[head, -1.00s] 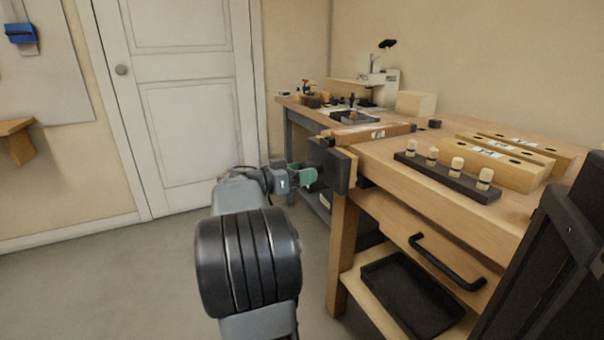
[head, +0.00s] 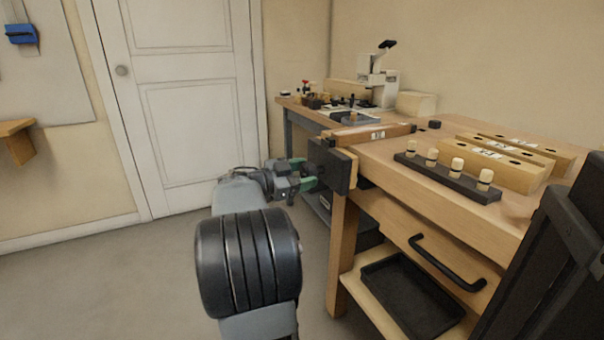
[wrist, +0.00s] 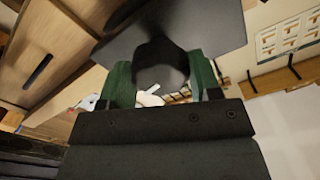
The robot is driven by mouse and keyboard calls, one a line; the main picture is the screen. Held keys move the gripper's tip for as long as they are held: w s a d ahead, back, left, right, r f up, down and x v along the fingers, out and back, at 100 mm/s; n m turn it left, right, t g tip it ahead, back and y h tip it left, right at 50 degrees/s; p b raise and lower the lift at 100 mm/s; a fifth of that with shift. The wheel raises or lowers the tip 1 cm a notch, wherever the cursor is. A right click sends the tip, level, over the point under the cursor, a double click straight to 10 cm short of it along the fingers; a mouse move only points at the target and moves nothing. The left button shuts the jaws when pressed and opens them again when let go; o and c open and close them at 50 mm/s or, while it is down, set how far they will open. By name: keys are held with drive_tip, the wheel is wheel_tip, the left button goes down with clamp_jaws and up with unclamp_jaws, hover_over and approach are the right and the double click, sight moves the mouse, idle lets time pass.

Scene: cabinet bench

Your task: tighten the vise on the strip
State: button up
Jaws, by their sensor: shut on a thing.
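The vise (head: 345,172) is on the left end of the workbench, with a wooden jaw and a dark plate on its outer face. A brown strip (head: 392,131) with a pale label stands along the bench end by the jaw. I cannot tell whether any gap is left between them. My gripper (head: 309,175) is level with the dark plate, at its left side. In the wrist view its green fingers are shut on the dark, rounded vise handle (wrist: 161,66), one on each side. The plate is behind the handle. The strip is not clear in that view.
On the bench top are a dark rack (head: 450,178) with pale pegs and wooden blocks (head: 500,165). Below are a drawer with a black handle (head: 447,262) and a black tray (head: 412,297). Open floor (head: 130,285) lies to the left, before the white door (head: 190,100).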

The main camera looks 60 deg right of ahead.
drive_tip(key=shift+m, duration=0.7)
drive_tip(key=m, duration=0.4)
drive_tip(key=o, duration=0.8)
drive_tip(key=shift+v, duration=3.45)
